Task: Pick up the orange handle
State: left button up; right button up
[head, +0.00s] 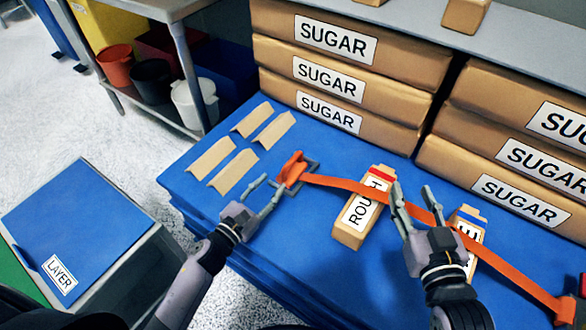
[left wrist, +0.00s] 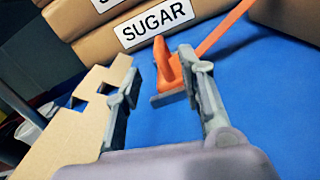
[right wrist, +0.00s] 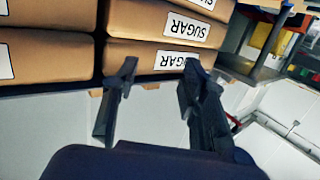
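The orange handle (head: 291,168) stands upright on a small grey square frame on the blue table. An orange strap (head: 340,184) runs from it to the right. My left gripper (head: 270,184) is open and empty, just short of the handle at its near left. In the left wrist view the handle (left wrist: 167,66) appears between the open fingers (left wrist: 158,68), beyond them. My right gripper (head: 412,190) is open and empty near the strap, partly covering it. In the right wrist view its fingers (right wrist: 161,66) are spread with nothing between them.
Several cardboard pieces (head: 233,172) lie left of the handle. A ROUGH box (head: 350,238) and another carton (head: 468,217) stand near the right gripper. SUGAR sacks (head: 345,108) are stacked behind. The front left of the blue table is clear.

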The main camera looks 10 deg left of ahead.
aim_at(285, 168)
pick_arm(q)
jog(key=x, duration=0.5)
jog(key=b+x, duration=0.1)
jog(key=x, duration=0.4)
pick_arm(e)
jog(key=r+t, duration=0.2)
jog(key=r, duration=0.1)
jog(key=r+y, duration=0.1)
jog(key=shift+w+a+r+t, duration=0.2)
jog(key=shift+a+r+t, duration=0.2)
pick_arm(q)
jog(key=shift+s, duration=0.1)
jog(key=shift+c, duration=0.5)
grip_shut()
jog(key=shift+r, duration=0.1)
